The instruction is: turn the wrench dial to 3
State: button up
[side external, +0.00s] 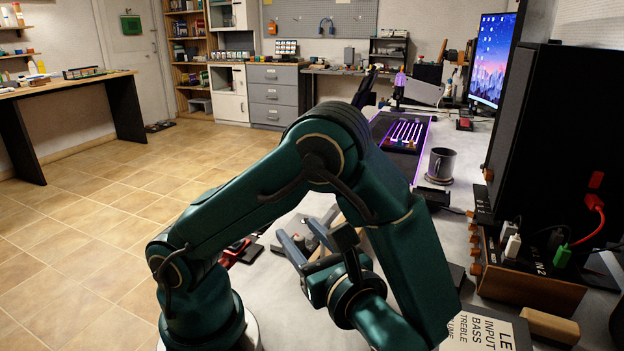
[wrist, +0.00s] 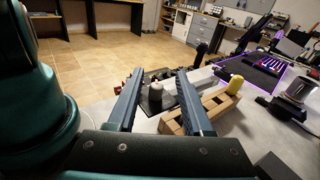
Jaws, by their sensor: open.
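My gripper (side external: 306,240) is open above the grey desk, in front of my own arm's lower links. In the wrist view its two fingers (wrist: 159,76) point away with a clear gap between them. A dark panel (wrist: 166,103) lies beyond and below the fingers, with a grey, rounded upright piece (wrist: 155,97) on it, seen between them. I cannot tell whether that piece is the wrench dial. No number 3 or dial marking is readable in either view. The gripper holds nothing that I can see.
A notched wooden block (wrist: 215,107) and a yellow piece (wrist: 234,84) stand right of the fingers. A red item (side external: 238,252) lies left of the gripper. A mug (side external: 441,163), keyboard (side external: 405,134) and black box with cables (side external: 555,130) occupy the right side.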

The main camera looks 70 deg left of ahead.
aim_at(297, 237)
jog(key=shift+s+d+f+m+t+y, duration=0.15)
jog(key=shift+d+f+m+t+y, duration=0.3)
jog(key=shift+d+m, duration=0.2)
jog(key=shift+a, duration=2.5)
grip_shut()
